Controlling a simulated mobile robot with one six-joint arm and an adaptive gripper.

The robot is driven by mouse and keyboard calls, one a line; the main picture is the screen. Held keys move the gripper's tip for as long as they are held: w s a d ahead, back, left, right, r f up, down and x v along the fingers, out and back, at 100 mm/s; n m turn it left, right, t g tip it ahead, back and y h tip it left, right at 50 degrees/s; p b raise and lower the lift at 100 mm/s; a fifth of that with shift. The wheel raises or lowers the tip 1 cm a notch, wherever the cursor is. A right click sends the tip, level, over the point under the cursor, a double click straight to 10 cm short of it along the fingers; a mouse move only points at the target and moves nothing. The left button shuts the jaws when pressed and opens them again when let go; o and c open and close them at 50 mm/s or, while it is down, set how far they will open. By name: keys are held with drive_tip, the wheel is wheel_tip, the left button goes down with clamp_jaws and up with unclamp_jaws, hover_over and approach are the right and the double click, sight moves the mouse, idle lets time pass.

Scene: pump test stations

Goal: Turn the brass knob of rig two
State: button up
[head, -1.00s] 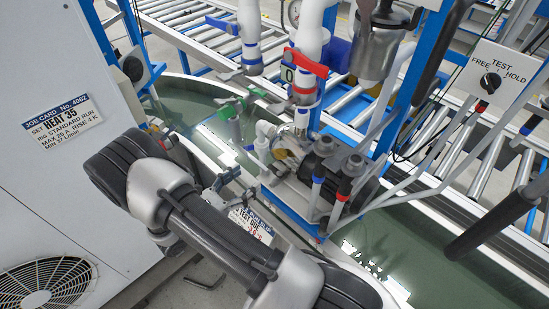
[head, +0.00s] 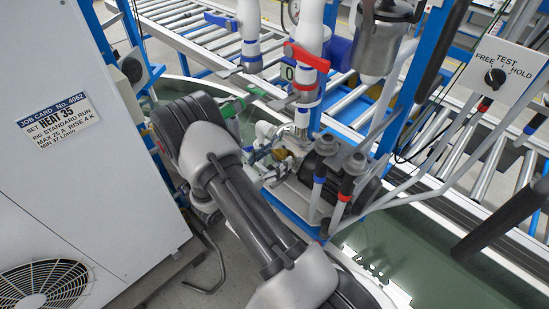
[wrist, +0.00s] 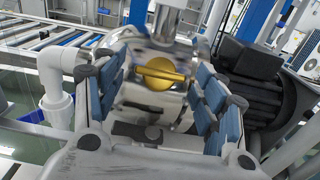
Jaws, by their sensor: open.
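The brass knob (wrist: 160,74) is a round yellow disc with a raised bar across its face, set in a grey metal pump body. The bar lies nearly level in the wrist view. My gripper (wrist: 158,82) is open, with a blue-padded finger on each side of the knob in that view. No contact shows, and I cannot tell whether the fingertips reach around the knob or stop short of it. In the head view the knob (head: 280,153) is small and partly hidden, and my gripper is largely hidden beside my arm.
A white pipe elbow (wrist: 58,75) stands left of my gripper, and a dark finned motor (wrist: 262,95) stands right. A vertical white pipe (head: 308,70) with a red-handled valve (head: 305,58) rises above the pump. A control box (head: 496,72) stands right and a white cabinet (head: 60,180) left.

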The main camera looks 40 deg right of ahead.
drive_tip(key=shift+c, duration=0.4)
drive_tip(key=c, duration=1)
drive_tip(key=shift+n+t+p, duration=0.3)
drive_tip(key=shift+n+p, duration=0.1)
drive_tip(key=shift+n, duration=0.2)
drive_tip(key=n+t+p, duration=0.2)
drive_tip(key=n, duration=0.1)
drive_tip(key=n+t+y+p, duration=0.1)
drive_tip(key=n, duration=0.1)
drive_tip(key=shift+s+r, duration=0.2)
drive_tip(key=shift+s, duration=0.05)
drive_tip(key=n+t+y+p, duration=0.1)
drive_tip(key=n, duration=0.2)
drive_tip(key=n+t+y+p, duration=0.1)
drive_tip(key=n+p, duration=0.1)
drive_tip(key=shift+s+d+r+n+p, duration=0.1)
drive_tip(key=shift+s+d+n+p, duration=0.05)
drive_tip(key=shift+n+p, duration=0.2)
drive_tip(key=n+y+p, duration=0.1)
drive_tip(key=n+p, duration=0.1)
drive_tip(key=n, duration=0.1)
drive_tip(key=n+t+y+p, duration=0.1)
drive_tip(key=n+y+p, duration=0.1)
drive_tip(key=n, duration=0.1)
drive_tip(key=shift+s+d+r, duration=0.1)
drive_tip(key=shift+r, duration=0.1)
drive_tip(key=shift+n+y+p, duration=0.9)
drive_tip(key=shift+n+p, duration=0.35)
drive_tip(key=shift+n, duration=0.5)
